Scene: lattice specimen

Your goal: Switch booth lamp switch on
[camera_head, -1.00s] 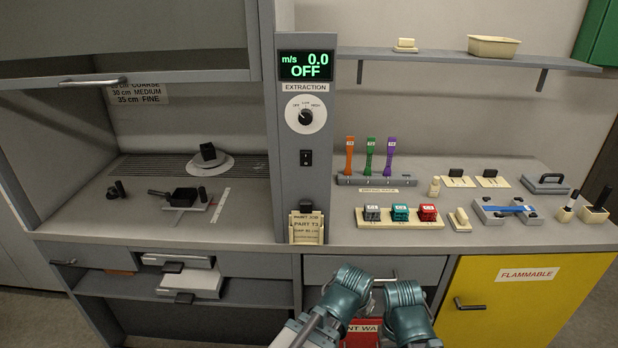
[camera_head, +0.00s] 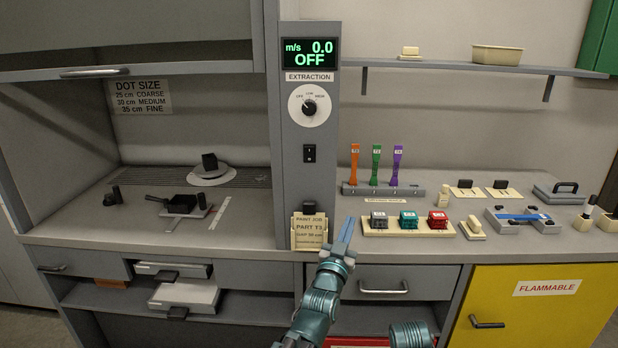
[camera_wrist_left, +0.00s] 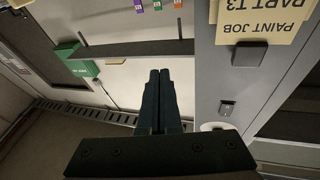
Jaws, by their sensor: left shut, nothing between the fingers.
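A small black rocker switch (camera_head: 309,153) sits on the front of the grey column (camera_head: 291,190), below the extraction dial (camera_head: 309,106). It carries no readable label, and I cannot tell which way it is tipped. It also shows in the left wrist view (camera_wrist_left: 227,107), right of the fingers. My left gripper (camera_head: 349,220) is shut and empty, pointing up, in front of the bench edge. It is below and to the right of the switch, apart from it. My right gripper is out of view; only part of my right arm shows at the bottom.
A paint job card holder (camera_head: 309,231) projects from the column's foot, just left of my left gripper. A tray of coloured blocks (camera_head: 375,232) and a rack of tools (camera_head: 368,190) stand to the right. A display (camera_head: 310,54) above the dial reads OFF.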

